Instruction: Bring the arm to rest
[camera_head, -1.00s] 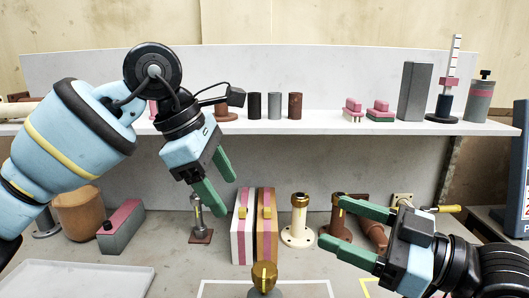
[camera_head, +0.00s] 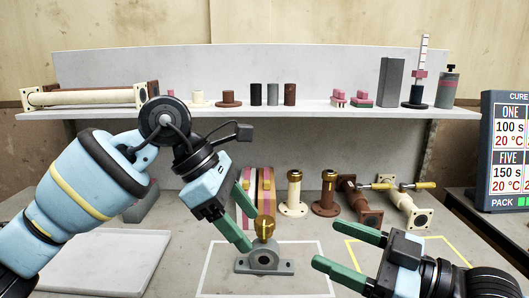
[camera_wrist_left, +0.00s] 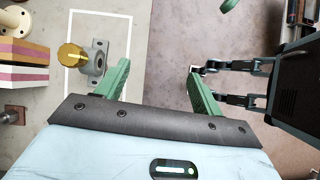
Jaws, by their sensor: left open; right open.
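My left gripper (camera_head: 240,218) is open and empty. In the head view its green fingers point down and right, in front of the striped blocks and close to the brass-topped grey fitting (camera_head: 264,258). In the left wrist view the fingers (camera_wrist_left: 157,80) are wide apart with only bare surface between them, and the grey fitting (camera_wrist_left: 92,62) lies left of the left finger. My right gripper (camera_head: 348,256) is open and empty at the lower right, its fingers pointing left over the table. A dark gripper-like part also shows at the right of the left wrist view.
The grey fitting stands inside a white outlined area; a yellow outline (camera_head: 455,250) lies to the right. Flanged pipe pieces (camera_head: 293,195) stand behind. A pale tray (camera_head: 105,262) is at left. A shelf (camera_head: 330,113) with small parts spans the back. A sign (camera_head: 505,150) stands at right.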

